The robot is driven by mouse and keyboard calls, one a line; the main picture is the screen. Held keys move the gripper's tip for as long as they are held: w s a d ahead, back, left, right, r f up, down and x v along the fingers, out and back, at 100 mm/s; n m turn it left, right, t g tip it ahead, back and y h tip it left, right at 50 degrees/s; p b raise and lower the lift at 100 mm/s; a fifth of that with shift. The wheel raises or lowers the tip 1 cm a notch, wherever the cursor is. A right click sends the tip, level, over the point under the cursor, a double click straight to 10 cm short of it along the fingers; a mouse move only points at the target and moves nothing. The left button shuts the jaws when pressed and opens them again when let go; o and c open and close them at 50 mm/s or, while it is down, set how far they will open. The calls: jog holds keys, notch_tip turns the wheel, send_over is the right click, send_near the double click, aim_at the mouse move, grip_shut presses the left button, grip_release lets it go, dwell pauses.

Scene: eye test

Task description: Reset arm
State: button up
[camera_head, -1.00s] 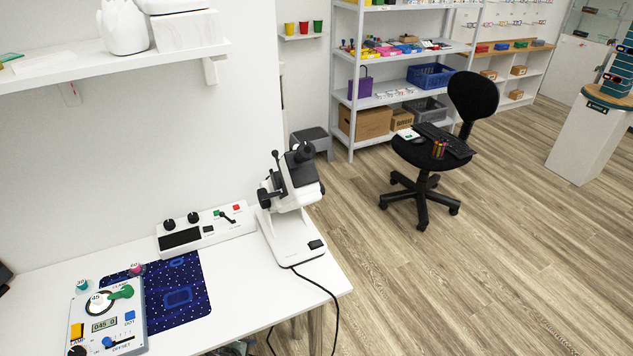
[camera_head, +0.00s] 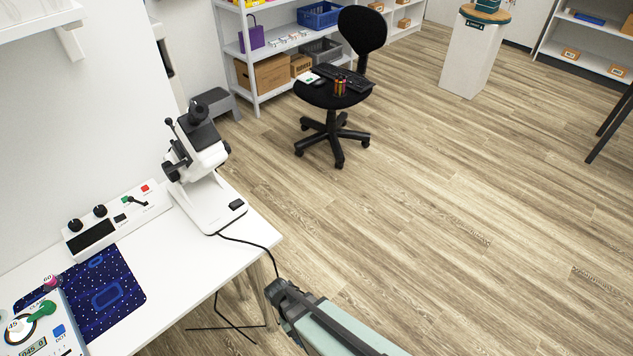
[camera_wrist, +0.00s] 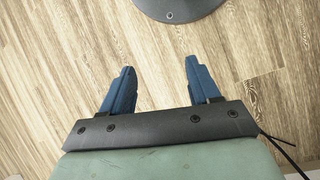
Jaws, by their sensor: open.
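My gripper (camera_wrist: 160,65) shows in the wrist view with its two blue fingers spread apart. Nothing is between them, and wood floor lies behind them. In the head view, a pale green and dark grey part of my arm shows at the bottom centre, right of the white table (camera_head: 215,265). I cannot make out the fingers there.
On the table stand a white microscope (camera_head: 208,200) with a hanging black cable, a control box (camera_head: 120,220), a blue starry mat (camera_head: 128,288) and a dial panel (camera_head: 62,318). A black chair (camera_head: 330,97) stands beyond. The floor (camera_head: 430,210) at right is clear.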

jog(key=s+d+f+m+g+y, duration=0.1)
jog(key=s+d, duration=0.4)
jog(key=d, duration=0.5)
jog(key=s+d+f+m+g+y, duration=0.2)
jog(key=s+d+f+m+y, duration=0.1)
jog(key=d, duration=0.7)
jog(key=shift+s+m+y, duration=0.4)
jog(key=shift+s+m, duration=0.4)
jog(key=shift+s, duration=0.05)
jog(key=shift+c, duration=0.3)
